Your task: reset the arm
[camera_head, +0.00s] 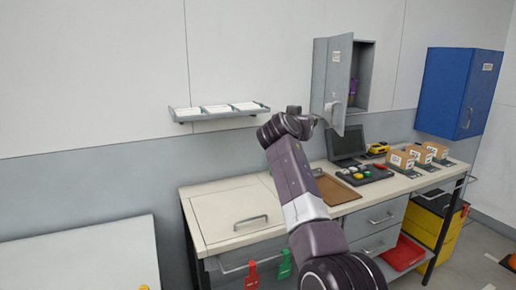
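One dark purple-grey arm of mine, with a white band, rises from the bottom right; I take it to be my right arm. Its wrist is bent in front of the wall, left of a grey wall cabinet (324,98). The cabinet's door (338,75) stands open, and a purple item (353,88) shows inside. My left gripper is not in view.
A workbench (215,205) holds a laptop (346,142), a button panel (364,174), a brown board (337,190) and cartons (400,160). A wall shelf (188,117) and a closed blue cabinet (458,90) hang above. A white surface (80,258) fills the lower left.

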